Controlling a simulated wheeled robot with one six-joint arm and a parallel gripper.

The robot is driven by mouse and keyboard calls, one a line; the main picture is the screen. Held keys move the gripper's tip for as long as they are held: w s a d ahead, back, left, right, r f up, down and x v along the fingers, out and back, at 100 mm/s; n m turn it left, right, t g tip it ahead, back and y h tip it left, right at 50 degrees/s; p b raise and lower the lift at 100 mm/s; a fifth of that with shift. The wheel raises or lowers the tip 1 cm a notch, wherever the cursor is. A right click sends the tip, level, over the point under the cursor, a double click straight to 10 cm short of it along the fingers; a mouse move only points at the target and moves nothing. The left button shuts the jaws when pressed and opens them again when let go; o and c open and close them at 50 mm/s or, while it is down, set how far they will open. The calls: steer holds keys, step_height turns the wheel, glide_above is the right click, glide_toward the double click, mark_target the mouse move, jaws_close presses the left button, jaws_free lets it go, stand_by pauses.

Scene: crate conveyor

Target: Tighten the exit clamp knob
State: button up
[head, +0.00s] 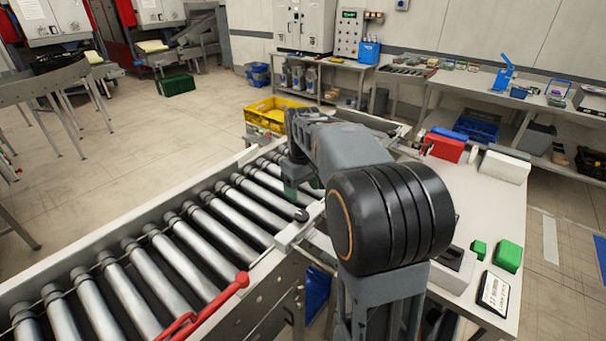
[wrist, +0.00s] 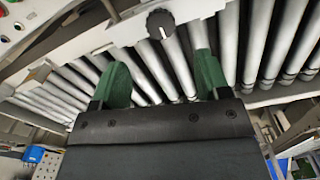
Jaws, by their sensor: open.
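A round black knob (wrist: 160,23) with a white mark sits on a pale bracket at the top of the wrist view. In the head view a small dark knob (head: 301,215) is on the near side rail of the roller conveyor (head: 285,240). My gripper (wrist: 160,75) is open, its two green fingers spread apart with only rollers visible between them. The knob is beyond the fingertips and apart from them. In the head view my gripper (head: 301,192) hangs over the rollers close to the knob, partly hidden by my arm.
A red lever (head: 210,305) stands on the near rail. A yellow crate (head: 272,112) is at the conveyor's far end. A white table (head: 470,220) with green blocks (head: 508,256) and a red box (head: 442,147) is at the right. The near rollers are bare.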

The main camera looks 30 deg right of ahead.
steer(key=shift+r, duration=2.5)
steer(key=s+a+f+m+t, duration=0.1)
steer(key=s+a+f+t, duration=0.1)
steer(key=s+a+f, duration=0.2)
steer(key=s+a+f+m+t, duration=0.1)
steer(key=s+a+f, duration=0.3)
steer(key=s, duration=0.7)
steer(key=shift+s+a+t, duration=0.15)
steer(key=shift+a+t, duration=0.35)
steer(key=shift+a, duration=0.2)
